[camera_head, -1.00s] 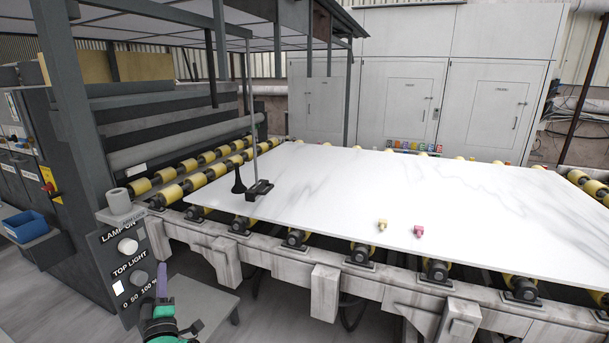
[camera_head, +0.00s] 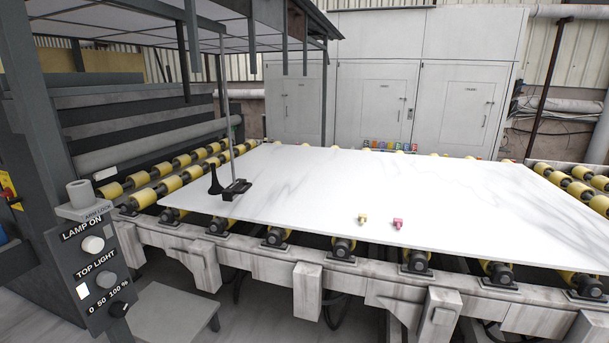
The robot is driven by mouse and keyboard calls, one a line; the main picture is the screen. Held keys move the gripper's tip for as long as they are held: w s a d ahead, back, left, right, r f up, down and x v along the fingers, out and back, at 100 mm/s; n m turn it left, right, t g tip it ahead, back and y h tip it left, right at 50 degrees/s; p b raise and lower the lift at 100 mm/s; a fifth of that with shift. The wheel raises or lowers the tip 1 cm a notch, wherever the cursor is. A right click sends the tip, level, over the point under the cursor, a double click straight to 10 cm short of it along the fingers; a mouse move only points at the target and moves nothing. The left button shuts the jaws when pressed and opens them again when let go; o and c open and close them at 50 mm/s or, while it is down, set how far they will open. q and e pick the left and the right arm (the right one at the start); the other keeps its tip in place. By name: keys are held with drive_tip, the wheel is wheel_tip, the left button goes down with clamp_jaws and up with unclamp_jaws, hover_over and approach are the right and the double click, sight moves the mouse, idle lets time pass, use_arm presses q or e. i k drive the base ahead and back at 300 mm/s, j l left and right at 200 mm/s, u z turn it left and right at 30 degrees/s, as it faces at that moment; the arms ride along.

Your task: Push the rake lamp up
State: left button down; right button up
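A thin grey pole (camera_head: 227,110) hangs down from the overhead frame to a small black block (camera_head: 236,189) at the slab's near left part. This block looks like the rake lamp, but I cannot tell for certain. A black flared piece (camera_head: 215,180) stands just left of it. I cannot tell whether the block touches the white marbled slab (camera_head: 330,190). A dark control panel (camera_head: 95,262) at the left carries the words LAMP ON and TOP LIGHT, with a white round knob (camera_head: 93,244) and a grey one (camera_head: 106,279). Neither of my grippers is in view.
The slab lies on a conveyor with yellow rollers (camera_head: 165,186). A small yellow piece (camera_head: 362,218) and a pink piece (camera_head: 397,223) lie on the slab. A dark upright post (camera_head: 52,110) stands at the left. Grey cabinets (camera_head: 370,100) line the back.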

sight(230, 193)
drive_tip(key=i+j+z, duration=0.15)
drive_tip(key=i, duration=0.35)
drive_tip(key=i+j+z, duration=0.15)
drive_tip(key=i+j, duration=0.15)
drive_tip(key=i, duration=0.2)
